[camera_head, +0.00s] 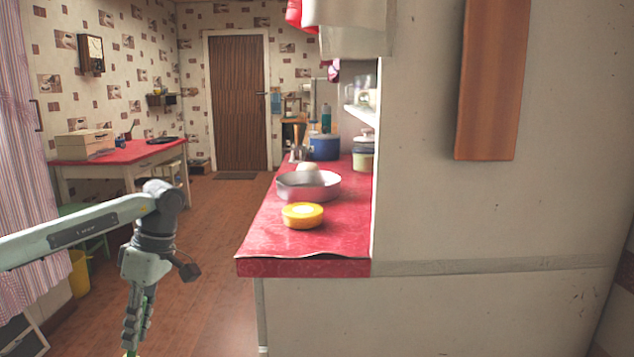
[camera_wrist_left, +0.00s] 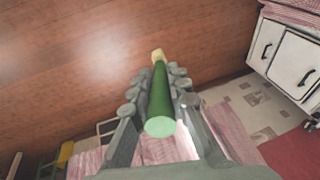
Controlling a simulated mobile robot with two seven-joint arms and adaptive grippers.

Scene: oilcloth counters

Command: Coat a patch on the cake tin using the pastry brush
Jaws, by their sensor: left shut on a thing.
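The cake tin (camera_head: 308,187), a wide silvery round pan, stands on the red counter (camera_head: 270,238) in the head view. My left gripper (camera_head: 137,325) hangs low over the floor, left of the counter and well apart from the tin. It is shut on the pastry brush, whose green handle (camera_wrist_left: 159,105) and pale tip (camera_wrist_left: 158,56) show between the fingers in the left wrist view. In the head view the brush is mostly hidden by the fingers and cut off by the lower edge. My right gripper is out of view.
A yellow round dish (camera_head: 302,216) with a pale top stands in front of the tin. A blue pot (camera_head: 325,148) stands farther back. A wall closes the counter's right side. A red-topped table (camera_head: 130,151) is at the left; the floor between is open.

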